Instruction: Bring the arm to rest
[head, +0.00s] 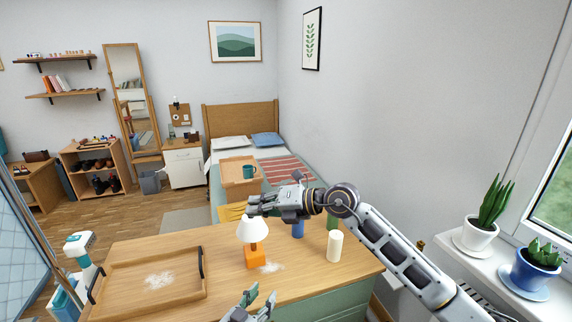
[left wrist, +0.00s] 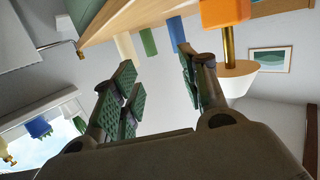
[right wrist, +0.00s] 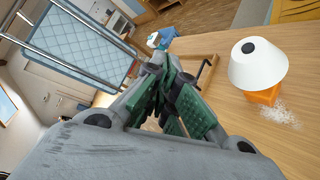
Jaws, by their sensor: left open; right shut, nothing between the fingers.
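My right arm comes in from the right in the head view. Its gripper (head: 268,203) hangs above the dresser, just above and right of the lamp, shut and empty. It also shows shut in the right wrist view (right wrist: 170,85). My left gripper (head: 260,298) is at the bottom of the head view, near the dresser's front edge. In the left wrist view it is open (left wrist: 158,72) with nothing between its fingers. Most of the left arm is hidden.
The wooden dresser top (head: 215,245) bears a tray (head: 103,293) with white powder, an orange lamp (head: 253,258), a cream cylinder (head: 334,246), a blue one (head: 298,229) and a green one (head: 333,218). White powder lies beside the lamp. Potted plants (head: 480,235) stand on the right sill.

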